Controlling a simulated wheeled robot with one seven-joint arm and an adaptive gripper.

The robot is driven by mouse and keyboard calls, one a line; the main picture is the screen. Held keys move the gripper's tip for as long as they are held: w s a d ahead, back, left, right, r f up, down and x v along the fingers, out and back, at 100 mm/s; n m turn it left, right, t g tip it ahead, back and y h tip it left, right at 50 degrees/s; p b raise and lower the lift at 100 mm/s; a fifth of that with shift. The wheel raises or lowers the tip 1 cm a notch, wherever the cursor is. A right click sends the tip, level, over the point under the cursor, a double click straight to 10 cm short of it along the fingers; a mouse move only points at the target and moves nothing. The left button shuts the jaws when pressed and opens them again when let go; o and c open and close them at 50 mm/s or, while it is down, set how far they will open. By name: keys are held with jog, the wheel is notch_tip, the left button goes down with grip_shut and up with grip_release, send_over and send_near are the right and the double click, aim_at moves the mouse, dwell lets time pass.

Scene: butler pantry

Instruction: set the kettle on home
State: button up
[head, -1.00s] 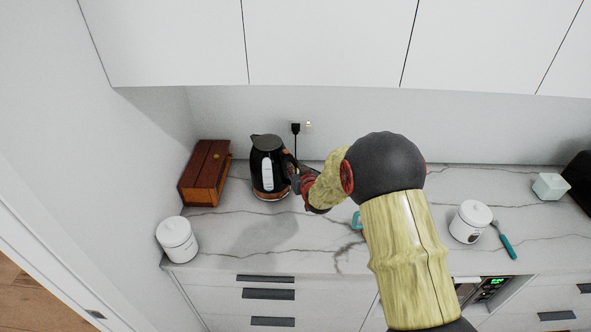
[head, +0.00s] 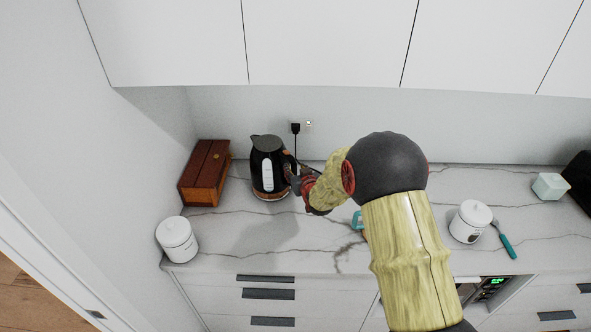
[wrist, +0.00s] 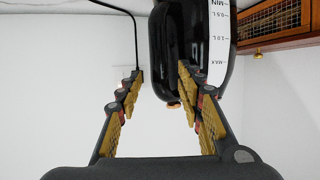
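The black kettle (head: 267,167) stands upright on the marble counter, with a clear water gauge and a copper-coloured band low down. Its handle side faces right, toward my gripper (head: 295,181). In the wrist view the kettle (wrist: 207,45) appears upside down, with its gauge marks at the right. My gripper (wrist: 160,76) is open there, its two fingers apart. The kettle's black handle lies around the gap, close to the right finger; I cannot tell whether they touch. No separate kettle base can be made out.
A wooden box (head: 205,172) stands close left of the kettle. White canisters stand at the front left (head: 177,239) and right (head: 470,221). A black plug (head: 295,128) and cord run down the wall behind the kettle. Counter in front of the kettle is clear.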

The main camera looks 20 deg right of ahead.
jog(key=v, duration=1.1)
jog(key=s+f+g, duration=0.7)
jog(key=s+f, duration=0.2)
jog(key=s, duration=0.3)
jog(key=s+a+r+b, duration=0.1)
jog(key=s+r+b, duration=0.1)
jog(key=s+r, duration=0.3)
jog(key=s+a+r+b, duration=0.2)
jog(key=s+r, duration=0.4)
jog(key=s, duration=0.6)
jog(key=s+a+r+g+b, duration=0.1)
jog(key=s+a+r+b, duration=0.1)
jog(key=s+r, duration=0.3)
jog(key=s+b, duration=0.1)
jog(key=s, duration=0.3)
jog(key=shift+s+r, duration=0.2)
jog(key=shift+s, duration=0.1)
